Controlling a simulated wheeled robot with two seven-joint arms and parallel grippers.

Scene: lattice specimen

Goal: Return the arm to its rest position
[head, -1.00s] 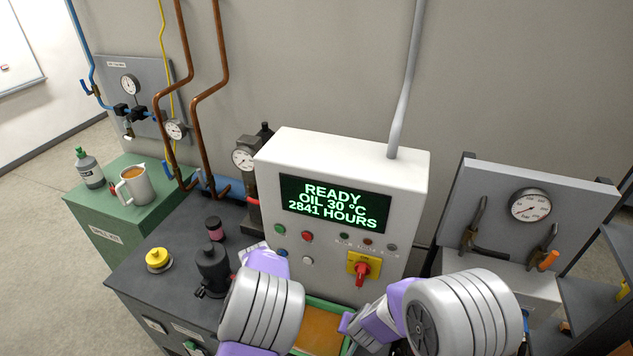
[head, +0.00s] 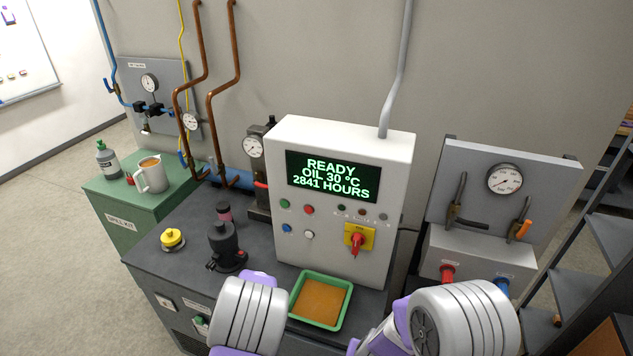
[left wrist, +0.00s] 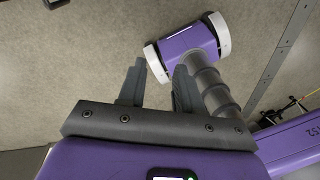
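My left gripper (left wrist: 158,78) shows in the left wrist view, its two grey fingers apart with nothing between them and bare concrete floor behind. A purple and grey arm link of mine lies just beyond the right finger in that view. In the head view my left arm (head: 248,312) and my right arm (head: 462,318) come in at the bottom edge as ribbed silver and purple links. Neither gripper can be made out in the head view, and my right gripper is in no view.
A white control box (head: 342,205) stands on the dark bench (head: 165,262). In front of it is a green tray (head: 343,317) with brown contents. A black pump-like item (head: 223,245) and yellow cap (head: 172,239) sit at left. Shelves (head: 590,255) stand at right.

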